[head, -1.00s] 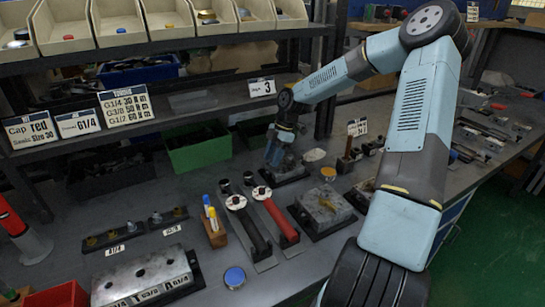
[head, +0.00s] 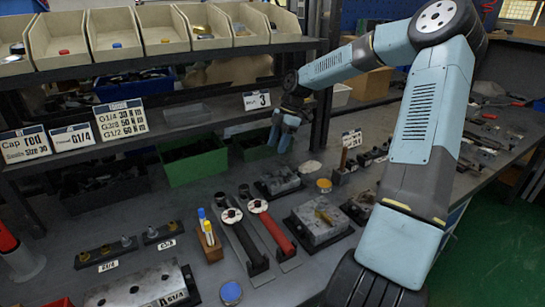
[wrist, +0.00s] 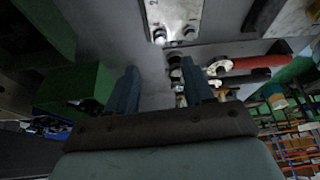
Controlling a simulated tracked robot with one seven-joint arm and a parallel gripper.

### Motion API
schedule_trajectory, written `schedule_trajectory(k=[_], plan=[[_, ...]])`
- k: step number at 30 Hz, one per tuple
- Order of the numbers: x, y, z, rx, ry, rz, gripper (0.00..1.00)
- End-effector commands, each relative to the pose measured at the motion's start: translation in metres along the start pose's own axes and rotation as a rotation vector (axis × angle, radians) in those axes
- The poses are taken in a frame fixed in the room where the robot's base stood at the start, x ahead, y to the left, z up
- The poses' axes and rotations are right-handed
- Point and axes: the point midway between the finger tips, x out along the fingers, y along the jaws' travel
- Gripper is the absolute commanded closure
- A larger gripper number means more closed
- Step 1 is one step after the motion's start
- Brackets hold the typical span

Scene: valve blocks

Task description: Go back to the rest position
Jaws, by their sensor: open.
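My gripper (head: 285,133) hangs above the back of the bench in the head view, in front of the green bins. In the wrist view its two fingers (wrist: 162,90) stand apart with nothing between them. A small grey block (head: 278,182) lies on a dark base on the bench below the gripper, clear of it. In the wrist view a pale metal block (wrist: 174,18) with holes lies beyond the fingertips. The task names no other object.
A green bin (head: 193,163) stands left of the gripper, under the shelf (head: 150,62). Black and red-handled wrenches (head: 272,232) and a larger metal block (head: 318,226) lie in front. A shelf post (head: 322,105) rises just right of the gripper.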

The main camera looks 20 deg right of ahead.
Motion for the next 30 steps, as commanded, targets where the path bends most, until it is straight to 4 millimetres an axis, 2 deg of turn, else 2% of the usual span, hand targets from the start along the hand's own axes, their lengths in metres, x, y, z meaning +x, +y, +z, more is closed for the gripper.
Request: schedule_trajectory(k=[1, 6, 16, 22, 30], plan=[[-0.009, 0.000, 0.000, 0.001, -0.001, 0.002, 0.48], [-0.027, 0.000, 0.001, 0.001, -0.001, 0.001, 0.48], [-0.034, -0.001, -0.003, 0.010, -0.010, -0.006, 0.48], [-0.030, -0.011, -0.023, 0.097, -0.087, -0.037, 0.48], [-0.031, -0.036, -0.053, 0.285, -0.230, -0.049, 0.48]])
